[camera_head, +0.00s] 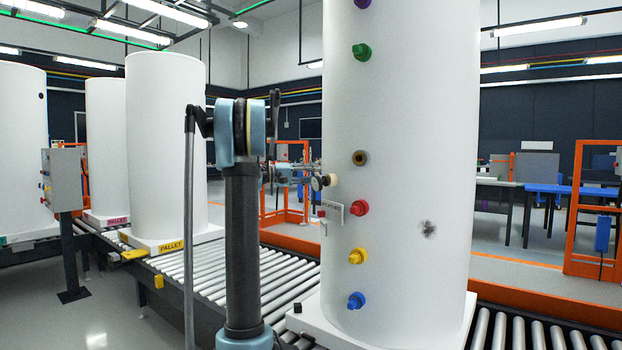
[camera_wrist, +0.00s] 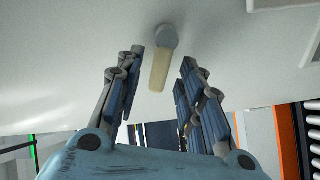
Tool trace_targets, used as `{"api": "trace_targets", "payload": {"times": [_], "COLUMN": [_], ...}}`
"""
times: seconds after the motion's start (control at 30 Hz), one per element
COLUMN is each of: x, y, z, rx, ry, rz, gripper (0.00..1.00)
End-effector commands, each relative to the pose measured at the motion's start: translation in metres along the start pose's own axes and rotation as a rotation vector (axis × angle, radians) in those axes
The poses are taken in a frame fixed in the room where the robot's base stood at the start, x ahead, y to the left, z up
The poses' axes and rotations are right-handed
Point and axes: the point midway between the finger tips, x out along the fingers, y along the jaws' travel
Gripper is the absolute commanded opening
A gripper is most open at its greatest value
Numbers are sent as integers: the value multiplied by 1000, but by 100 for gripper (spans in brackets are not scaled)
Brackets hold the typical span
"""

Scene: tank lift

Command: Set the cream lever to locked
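The cream lever (camera_wrist: 159,72) shows in the wrist view as a short bar on a round grey pivot (camera_wrist: 167,38) fixed to the white tank wall. It points from the pivot back toward my palm, slightly left. My gripper (camera_wrist: 162,60) is open, with one finger on each side of the lever and a visible gap on both sides. In the head view a cream end (camera_head: 331,180) shows at the tank's left edge, close to my gripper (camera_head: 308,176), which is small and partly hidden by my arm. No locked marking is readable.
The white tank (camera_head: 400,120) stands on a pallet on a roller conveyor (camera_head: 215,275). Colored fittings, including red (camera_head: 359,208), yellow (camera_head: 357,256) and blue (camera_head: 356,300), stick out near the lever. A small white tag (camera_head: 332,211) sits just below it. More tanks stand left.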

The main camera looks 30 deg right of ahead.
Motion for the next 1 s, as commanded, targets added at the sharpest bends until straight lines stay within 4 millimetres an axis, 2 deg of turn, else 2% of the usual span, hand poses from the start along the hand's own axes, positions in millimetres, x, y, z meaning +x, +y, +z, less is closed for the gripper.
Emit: {"api": "trace_targets", "payload": {"times": [0.17,0.4,0.6,0.8,1.0], "x": [-26,-73,-102,-114,-116], "y": [-1,-1,-2,-2,-2], "z": [-1,-1,-1,-1,-1], "rx": [0,-1,-1,-1,-1], "ry": [4,3,3,1,1], "rz": [-1,-1,-1,0,0], "gripper": [35,35,35,35,35]}}
